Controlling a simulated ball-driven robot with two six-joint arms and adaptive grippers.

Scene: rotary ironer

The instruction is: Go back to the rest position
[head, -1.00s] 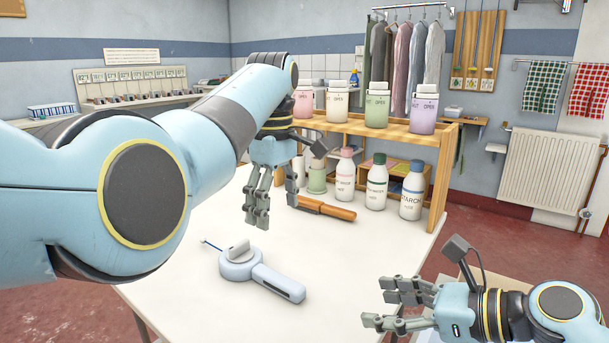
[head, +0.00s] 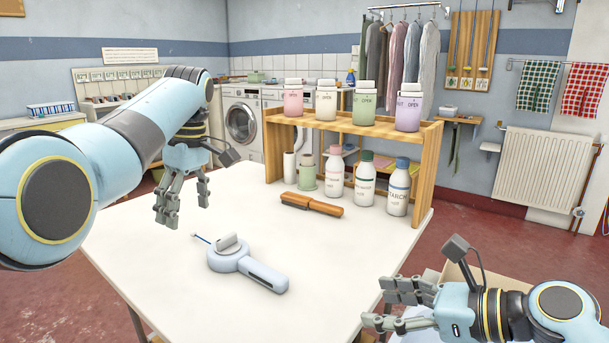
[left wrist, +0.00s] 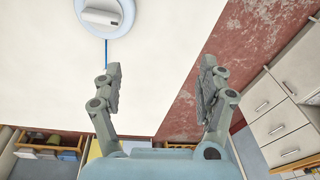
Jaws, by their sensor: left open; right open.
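My left gripper (head: 182,202) is open and empty, hanging above the left edge of the white table (head: 330,265). In the left wrist view its two fingers (left wrist: 160,88) stand apart with nothing between them. My right gripper (head: 372,303) is open and empty at the lower right, by the table's right side. A pale blue handheld tool (head: 245,265) with a thin blue-tipped stem lies on the table, to the right of my left gripper and apart from it. Its round body also shows at the top of the left wrist view (left wrist: 105,15).
A brown-handled brush (head: 312,204) lies further back on the table. A wooden shelf (head: 425,170) carries several pastel bottles, with several white bottles beneath it. Washing machines (head: 241,120) stand behind. A cardboard box (head: 460,275) is near my right gripper. The table's front middle is clear.

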